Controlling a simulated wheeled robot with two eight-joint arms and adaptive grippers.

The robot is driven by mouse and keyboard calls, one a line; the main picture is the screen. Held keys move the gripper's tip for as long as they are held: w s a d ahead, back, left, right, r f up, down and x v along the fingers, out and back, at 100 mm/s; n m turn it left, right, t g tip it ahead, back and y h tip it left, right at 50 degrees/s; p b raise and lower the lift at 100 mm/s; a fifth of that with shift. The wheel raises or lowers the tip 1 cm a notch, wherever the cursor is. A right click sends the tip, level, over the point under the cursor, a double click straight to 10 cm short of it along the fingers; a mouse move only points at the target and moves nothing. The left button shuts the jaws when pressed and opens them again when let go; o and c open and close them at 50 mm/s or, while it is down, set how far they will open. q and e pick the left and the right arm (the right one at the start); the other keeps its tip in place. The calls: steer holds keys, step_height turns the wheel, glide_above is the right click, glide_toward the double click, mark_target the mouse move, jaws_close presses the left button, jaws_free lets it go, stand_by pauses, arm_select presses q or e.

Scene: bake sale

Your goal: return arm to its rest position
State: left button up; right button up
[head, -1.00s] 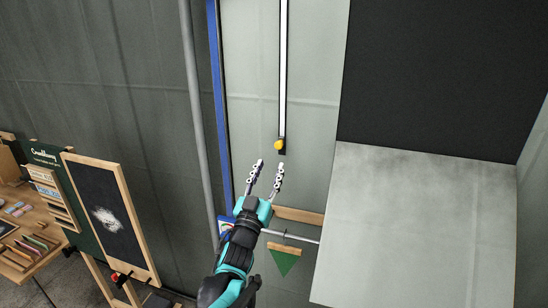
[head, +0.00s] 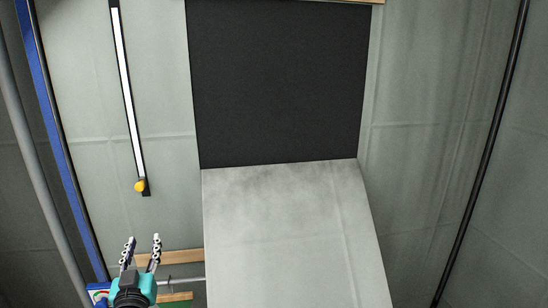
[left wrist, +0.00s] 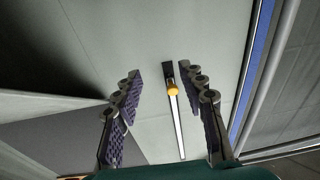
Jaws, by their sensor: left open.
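My left gripper (head: 140,252) is at the lower left of the head view, its two fingers apart and pointing up. Nothing is between the fingers. In the left wrist view the open fingers (left wrist: 165,107) frame a white strip light (left wrist: 178,125) with a yellow-orange knob (left wrist: 173,89) on the wall beyond. The strip (head: 128,85) and its knob (head: 140,186) also show in the head view, above the gripper and apart from it. My right gripper is in neither current view.
A large black panel (head: 280,80) with a grey sloping surface (head: 285,235) below it fills the middle. A blue post (head: 62,140) and a grey pipe (head: 35,160) stand at the left. A wooden bar (head: 182,257) is beside the gripper. A black pole (head: 485,150) is at the right.

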arm_select(q)
steer(key=s+d+f+m+g+h+b, duration=0.2)
steer(key=s+d+f+g, duration=0.3)
steer(key=f, duration=0.8)
steer(key=s+d+f+m+g+h+b, duration=0.1)
steer(key=s+d+f+g+h+b, duration=0.2)
steer(key=s+d+f, duration=0.9)
step_height(320, 180, down, 2)
steer(key=s+g+b, duration=0.1)
steer(key=g, duration=0.2)
steer(key=shift+s+m+g+h+b, duration=0.2)
steer(key=shift+m+g+h+b, duration=0.1)
steer(key=shift+m, duration=0.1)
arm_select(e)
step_height(320, 180, down, 8)
arm_select(q)
steer(key=shift+f, duration=0.1)
arm_select(e)
steer(key=shift+s, duration=0.1)
